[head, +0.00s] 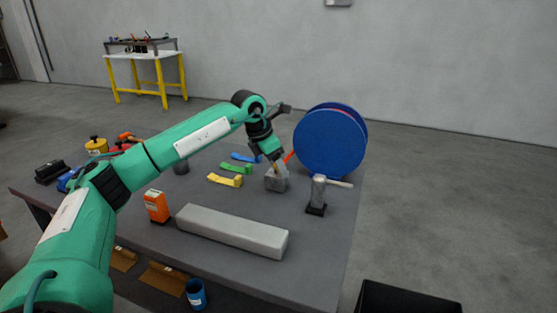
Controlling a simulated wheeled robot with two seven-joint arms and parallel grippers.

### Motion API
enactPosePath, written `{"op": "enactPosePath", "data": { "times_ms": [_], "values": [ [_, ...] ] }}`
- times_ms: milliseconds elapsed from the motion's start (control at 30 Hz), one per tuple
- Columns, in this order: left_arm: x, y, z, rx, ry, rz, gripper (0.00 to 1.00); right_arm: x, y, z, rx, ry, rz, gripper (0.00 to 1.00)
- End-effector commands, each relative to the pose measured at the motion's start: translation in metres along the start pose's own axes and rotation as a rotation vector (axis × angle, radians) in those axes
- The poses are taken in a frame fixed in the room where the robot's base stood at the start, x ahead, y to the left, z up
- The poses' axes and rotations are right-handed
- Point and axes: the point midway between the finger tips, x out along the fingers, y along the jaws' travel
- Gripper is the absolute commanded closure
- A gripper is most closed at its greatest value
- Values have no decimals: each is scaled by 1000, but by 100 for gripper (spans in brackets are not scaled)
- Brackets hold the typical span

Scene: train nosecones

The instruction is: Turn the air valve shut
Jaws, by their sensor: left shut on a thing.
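The air valve (276,182) looks like a grey block on the table, with a small orange-red handle (288,156) sticking up beside my gripper. My left gripper (277,164) reaches down over the block from the upper left and is shut on the handle. The fingertips are small here and partly hide the handle, so its exact angle is hard to tell. My right gripper is not in the picture.
A large blue disc (328,143) stands just behind the valve. A grey cylinder on a black base (317,195) is at its right. A long grey bar (232,231), an orange box (156,206) and coloured tools (236,168) lie nearby. The table's front right is clear.

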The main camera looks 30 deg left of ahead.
Motion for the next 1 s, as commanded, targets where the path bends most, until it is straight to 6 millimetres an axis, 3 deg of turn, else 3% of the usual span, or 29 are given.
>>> {"op": "enactPosePath", "data": {
  "times_ms": [500, 1000],
  "values": [
    [-6, 8, -6, 439, -2, -183, 59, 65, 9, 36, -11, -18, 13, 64],
    [-6, 15, -10, 701, -1, -288, 59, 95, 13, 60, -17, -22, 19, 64]
  ]
}}
